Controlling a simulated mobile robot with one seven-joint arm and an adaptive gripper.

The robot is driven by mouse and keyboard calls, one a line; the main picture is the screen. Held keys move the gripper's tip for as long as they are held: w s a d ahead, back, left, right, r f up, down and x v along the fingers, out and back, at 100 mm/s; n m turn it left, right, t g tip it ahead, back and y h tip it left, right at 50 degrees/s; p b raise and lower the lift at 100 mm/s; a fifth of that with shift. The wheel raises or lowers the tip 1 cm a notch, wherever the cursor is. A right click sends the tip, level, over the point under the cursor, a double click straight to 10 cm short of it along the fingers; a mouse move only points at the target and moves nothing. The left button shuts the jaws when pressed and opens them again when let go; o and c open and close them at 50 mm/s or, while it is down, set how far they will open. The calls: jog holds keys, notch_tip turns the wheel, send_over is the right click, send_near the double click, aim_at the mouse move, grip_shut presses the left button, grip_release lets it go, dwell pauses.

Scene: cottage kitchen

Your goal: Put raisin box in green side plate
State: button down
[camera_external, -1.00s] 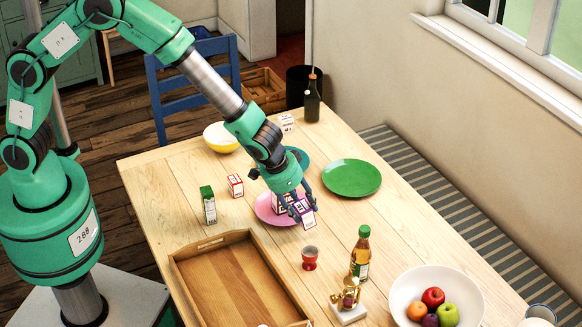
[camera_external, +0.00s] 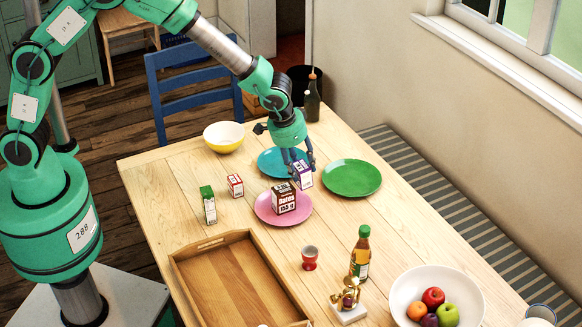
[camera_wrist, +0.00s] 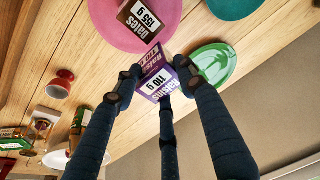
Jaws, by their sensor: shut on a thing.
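The purple and white raisin box (camera_external: 304,177) is held in my gripper (camera_external: 298,167), shut on it. In the external view the box is in the air between the pink plate and the green side plate (camera_external: 352,179). The green plate is empty, just to the right of the box. In the wrist view the raisin box (camera_wrist: 156,77), marked 110 g, sits between the fingers of my gripper (camera_wrist: 157,84), and the green plate (camera_wrist: 205,60) lies beyond to the right.
A dates box (camera_external: 283,197) stands on the pink plate (camera_external: 263,208). A teal plate (camera_external: 272,162) lies behind my gripper. A red cup (camera_external: 309,258), a sauce bottle (camera_external: 360,252), a fruit bowl (camera_external: 462,287) and a wooden tray (camera_external: 225,285) are nearer. A dark bottle (camera_external: 312,103) stands at the back.

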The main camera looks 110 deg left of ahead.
jog(key=s+a+h+p, duration=0.1)
jog(key=s+a, duration=0.3)
jog(key=a, duration=0.5)
jog(key=shift+g, duration=0.3)
jog(key=shift+d+f, duration=0.15)
jog(key=shift+f, duration=1.1)
jog(key=shift+d+f, duration=0.15)
jog(key=shift+f, duration=1.05)
jog(key=shift+w, duration=0.15)
jog(key=b, duration=0.2)
send_over(343, 183)
jog(key=shift+f, duration=0.7)
jog(key=shift+f, duration=0.1)
jog(key=shift+f+b, duration=0.7)
jog(key=shift+f, duration=1)
jog(key=c, duration=1)
grip_release()
jog(key=shift+c, duration=0.2)
